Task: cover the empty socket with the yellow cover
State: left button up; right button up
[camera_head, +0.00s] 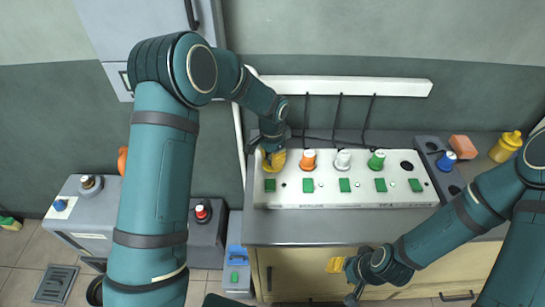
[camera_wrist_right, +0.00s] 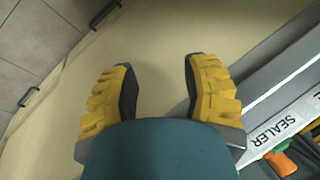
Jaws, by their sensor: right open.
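A white panel (camera_head: 330,198) lies on the grey counter. A dark empty socket (camera_head: 407,166) is at its right end; a row of an orange (camera_head: 308,160), a white (camera_head: 343,160) and a green (camera_head: 377,160) capped piece stands to its left. My left gripper (camera_head: 272,162) is over the panel's left end. Yellow shows there, but I cannot tell a yellow cover from the yellow finger pads, nor whether the jaws are shut. My right gripper (camera_head: 343,266) is in front of the counter, low and away from the panel. In the right wrist view it (camera_wrist_right: 155,80) is open and empty.
Green buttons (camera_head: 345,185) line the panel's front. A grey holder with a blue cap (camera_head: 446,160), an orange block (camera_head: 463,147) and a yellow bottle (camera_head: 506,146) stand at the right. Dark cables (camera_head: 339,115) hang behind the panel. Beige cabinet fronts (camera_head: 300,270) are below.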

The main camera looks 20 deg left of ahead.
jog(key=shift+s, duration=0.1)
dwell(0.3)
pick_arm(q)
jog(key=shift+r+p, duration=0.9)
jog(key=shift+r, duration=0.35)
notch_tip(320, 180, up, 8)
jog(key=p, duration=0.5)
jog(key=shift+r, duration=0.25)
pick_arm(e)
notch_tip(320, 180, up, 7)
jog(key=w, duration=0.2)
jog(key=shift+w+d+t, duration=0.15)
jog(key=shift+t, duration=0.15)
